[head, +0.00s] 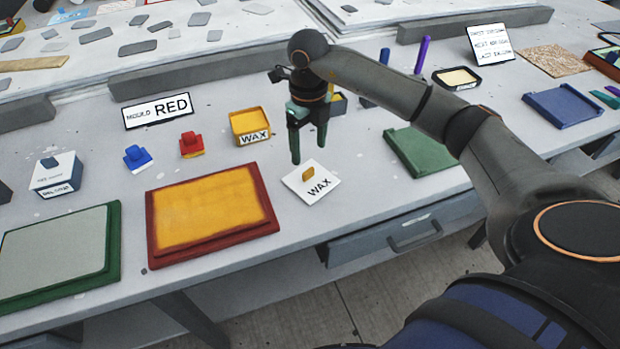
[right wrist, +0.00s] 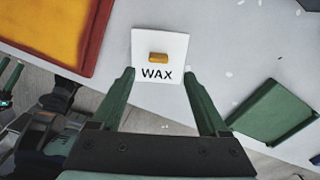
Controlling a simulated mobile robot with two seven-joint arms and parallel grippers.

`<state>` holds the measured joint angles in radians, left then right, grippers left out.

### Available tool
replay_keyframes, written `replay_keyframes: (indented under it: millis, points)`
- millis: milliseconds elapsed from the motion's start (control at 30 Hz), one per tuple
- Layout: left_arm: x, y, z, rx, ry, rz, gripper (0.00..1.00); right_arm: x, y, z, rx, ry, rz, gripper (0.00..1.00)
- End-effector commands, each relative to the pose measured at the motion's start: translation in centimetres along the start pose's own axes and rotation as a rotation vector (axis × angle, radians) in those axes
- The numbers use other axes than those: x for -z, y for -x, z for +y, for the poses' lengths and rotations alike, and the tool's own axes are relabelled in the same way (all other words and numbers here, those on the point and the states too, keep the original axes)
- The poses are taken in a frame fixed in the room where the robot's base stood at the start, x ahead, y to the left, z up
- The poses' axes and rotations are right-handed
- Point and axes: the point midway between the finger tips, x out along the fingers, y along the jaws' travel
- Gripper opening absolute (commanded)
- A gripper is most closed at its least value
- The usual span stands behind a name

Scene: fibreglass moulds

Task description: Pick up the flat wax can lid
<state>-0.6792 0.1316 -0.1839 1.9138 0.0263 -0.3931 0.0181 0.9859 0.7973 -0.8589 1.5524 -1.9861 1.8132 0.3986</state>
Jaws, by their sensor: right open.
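The flat wax can lid (head: 320,193) is a white square plate marked WAX with a small orange knob, lying flat near the bench's front edge. In the right wrist view the lid (right wrist: 172,48) lies just beyond the fingertips. My right gripper (head: 309,152) points down, open and empty, above and slightly behind the lid, apart from it. Its green fingers (right wrist: 159,76) are spread in the wrist view. The yellow wax can (head: 250,125) stands open behind and left of the lid. Dark parts with green fingers at the wrist view's left edge seem to be my left gripper (right wrist: 10,76).
A red-framed mould (head: 155,245) with a yellow face lies left of the lid, and a green tray (head: 418,152) lies to its right. Red (head: 191,145) and blue (head: 137,158) knobbed blocks stand behind the mould. Bare bench surrounds the lid; a drawer (head: 400,235) is below.

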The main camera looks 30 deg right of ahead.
Motion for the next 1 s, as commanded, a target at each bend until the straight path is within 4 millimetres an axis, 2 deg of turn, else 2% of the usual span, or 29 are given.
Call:
replay_keyframes:
  millis: [233,500,800,1000]
  points:
    - [0.2,0.2,0.0,0.001,0.000,-0.002,0.50,0.1,-2.0,0.1,-0.001,0.000,0.003,0.78]
    - [0.5,0.5,0.0,0.001,0.000,-0.002,0.50,0.3,-5.9,0.2,-0.002,0.002,0.001,0.78]
    - [0.5,0.5,0.0,0.000,0.000,-0.002,0.50,0.3,-6.4,0.2,-0.002,0.002,-0.001,0.78]
    - [0.5,0.5,0.0,0.000,0.000,-0.002,0.50,0.3,-6.4,0.2,-0.002,0.002,-0.001,0.56]
